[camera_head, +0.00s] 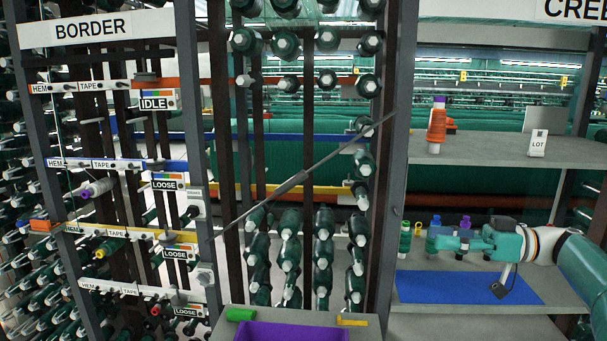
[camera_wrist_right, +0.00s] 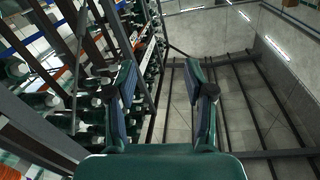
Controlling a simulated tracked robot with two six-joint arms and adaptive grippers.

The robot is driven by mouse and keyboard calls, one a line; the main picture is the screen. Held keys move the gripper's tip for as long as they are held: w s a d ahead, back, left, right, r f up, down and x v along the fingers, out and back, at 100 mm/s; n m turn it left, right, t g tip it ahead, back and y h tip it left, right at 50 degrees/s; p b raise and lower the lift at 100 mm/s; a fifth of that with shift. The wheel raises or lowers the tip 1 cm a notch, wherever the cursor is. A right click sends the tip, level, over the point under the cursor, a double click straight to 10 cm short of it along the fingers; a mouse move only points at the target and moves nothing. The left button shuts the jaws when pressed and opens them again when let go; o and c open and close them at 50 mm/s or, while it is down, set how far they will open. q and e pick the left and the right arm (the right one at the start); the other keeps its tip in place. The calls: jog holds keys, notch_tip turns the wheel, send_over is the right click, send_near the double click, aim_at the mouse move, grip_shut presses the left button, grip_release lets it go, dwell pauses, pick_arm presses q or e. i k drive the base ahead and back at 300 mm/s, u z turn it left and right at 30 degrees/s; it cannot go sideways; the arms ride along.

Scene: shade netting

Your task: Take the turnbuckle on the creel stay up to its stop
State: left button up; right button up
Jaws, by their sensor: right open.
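The creel stay (camera_head: 340,150) is a thin grey rod running diagonally from lower left to upper right across the creel bay. The turnbuckle (camera_head: 290,184) is the thicker dark sleeve near the middle of the stay. I cannot make out its stop. My right gripper (camera_head: 436,242) comes in from the right, over the lower shelf, well to the right of the turnbuckle and apart from it. In the right wrist view its two fingers (camera_wrist_right: 160,85) are spread with nothing between them. I cannot identify the turnbuckle in that view. My left gripper is not in view.
Dark uprights (camera_head: 394,170) stand between the stay and my right gripper. Bobbins (camera_head: 290,255) on pegs fill the creel behind the stay. A blue mat (camera_head: 465,287) and several small spools lie around the gripper's shelf. A purple tray (camera_head: 290,332) is at the bottom.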

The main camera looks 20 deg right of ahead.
aim_at(296, 180)
jog(key=i, duration=1.05)
jog(key=u, duration=0.1)
